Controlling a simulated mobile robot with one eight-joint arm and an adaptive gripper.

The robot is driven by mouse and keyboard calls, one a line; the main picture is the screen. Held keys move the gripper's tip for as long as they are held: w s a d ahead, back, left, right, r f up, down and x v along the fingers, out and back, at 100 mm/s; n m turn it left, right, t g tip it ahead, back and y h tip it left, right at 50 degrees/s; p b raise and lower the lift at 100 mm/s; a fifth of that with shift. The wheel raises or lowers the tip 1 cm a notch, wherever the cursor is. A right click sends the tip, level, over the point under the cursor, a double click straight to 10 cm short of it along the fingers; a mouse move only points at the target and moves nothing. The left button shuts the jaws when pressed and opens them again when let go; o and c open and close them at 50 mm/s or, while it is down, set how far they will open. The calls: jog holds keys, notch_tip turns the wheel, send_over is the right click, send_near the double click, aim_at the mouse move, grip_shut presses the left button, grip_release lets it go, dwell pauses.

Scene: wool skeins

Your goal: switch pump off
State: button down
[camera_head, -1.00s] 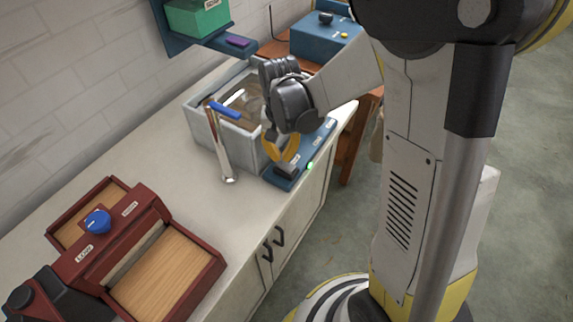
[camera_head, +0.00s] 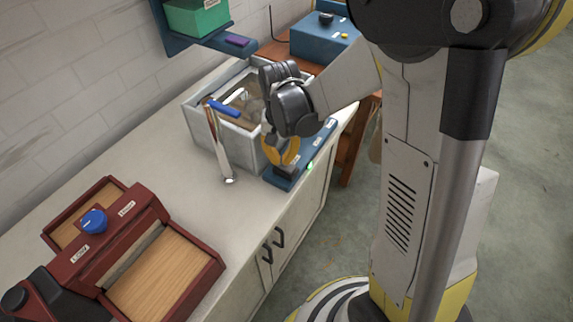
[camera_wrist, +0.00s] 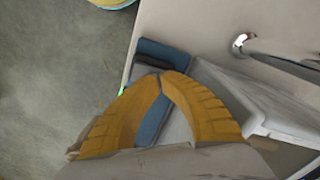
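The pump's control is taken to be the low blue box (camera_head: 281,182) on the counter's front edge beside the sink. It carries a dark switch block (camera_head: 285,170) and a lit green lamp (camera_head: 310,166). My gripper (camera_head: 288,163) has yellow fingers pointing down just over the switch block. In the wrist view the fingertips (camera_wrist: 161,75) meet with nothing between them, next to the dark switch (camera_wrist: 146,64). The blue box (camera_wrist: 160,49) lies beneath them, partly hidden by the fingers. I cannot tell whether the tips touch the switch.
A pale sink (camera_head: 202,134) with a blue-handled metal tap (camera_head: 222,150) stands left of my gripper. A red wooden device (camera_head: 140,212) with a blue knob (camera_head: 95,221) is at lower left. A blue shelf (camera_head: 215,40) hangs above. The counter between sink and device is clear.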

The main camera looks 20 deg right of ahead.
jog(key=shift+f, duration=0.2)
jog(key=shift+r+p, duration=2.5)
jog(key=shift+r, duration=1.05)
